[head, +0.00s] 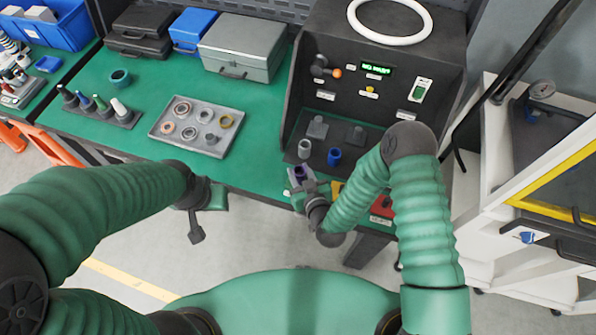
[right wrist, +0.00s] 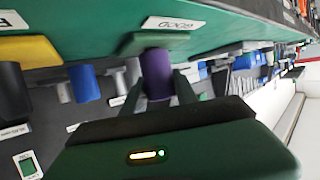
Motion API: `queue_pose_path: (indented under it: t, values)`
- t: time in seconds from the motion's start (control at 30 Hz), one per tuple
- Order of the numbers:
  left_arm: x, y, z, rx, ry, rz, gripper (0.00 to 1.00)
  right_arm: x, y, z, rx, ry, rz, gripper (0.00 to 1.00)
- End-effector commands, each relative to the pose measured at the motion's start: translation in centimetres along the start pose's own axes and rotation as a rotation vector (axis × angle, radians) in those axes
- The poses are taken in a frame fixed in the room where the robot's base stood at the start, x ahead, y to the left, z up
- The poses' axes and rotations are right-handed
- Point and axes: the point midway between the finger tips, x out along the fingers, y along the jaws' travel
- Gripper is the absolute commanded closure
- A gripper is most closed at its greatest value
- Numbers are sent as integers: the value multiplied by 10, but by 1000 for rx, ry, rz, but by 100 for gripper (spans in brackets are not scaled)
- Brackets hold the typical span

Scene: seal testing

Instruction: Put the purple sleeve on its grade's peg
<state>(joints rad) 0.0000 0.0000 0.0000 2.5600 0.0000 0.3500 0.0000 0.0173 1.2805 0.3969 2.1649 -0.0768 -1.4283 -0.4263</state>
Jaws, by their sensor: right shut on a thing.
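The purple sleeve (head: 299,172) is at the front edge of the green table, in my right gripper (head: 303,184). In the right wrist view the purple sleeve (right wrist: 156,73) sits between the two fingers of the right gripper (right wrist: 158,88), which is shut on it. One end of the sleeve is against or close to a green block (right wrist: 158,43) beside a label reading GOOD (right wrist: 174,23). Whether a peg is inside the sleeve is hidden. A yellow block (right wrist: 27,48) is beside the green one. My left gripper (head: 196,222) hangs in front of the table; its fingers are unclear.
A blue cylinder (head: 334,157) and a grey cylinder (head: 304,149) stand before the dark test station (head: 383,40), whose display appears to read NO PART. A red block (head: 382,204) is right of my gripper. A grey tray (head: 160,130) holds several rings. Open table lies left.

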Motion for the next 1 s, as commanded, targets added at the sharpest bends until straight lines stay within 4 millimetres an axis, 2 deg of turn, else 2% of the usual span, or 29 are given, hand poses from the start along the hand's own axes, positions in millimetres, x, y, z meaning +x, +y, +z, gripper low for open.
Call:
queue_pose_path:
  t: [0.03,0.93,0.97,1.0]
  values:
    - [0,0,0,0,0,0,64,0,6,2,-4,-3,14,100]
    - [6,0,1,0,0,0,64,2,7,8,-3,-4,14,100]
    - [6,0,1,0,0,0,64,2,7,8,-3,-4,14,63]
    - [6,0,1,0,0,0,64,2,6,8,-3,-4,13,57]
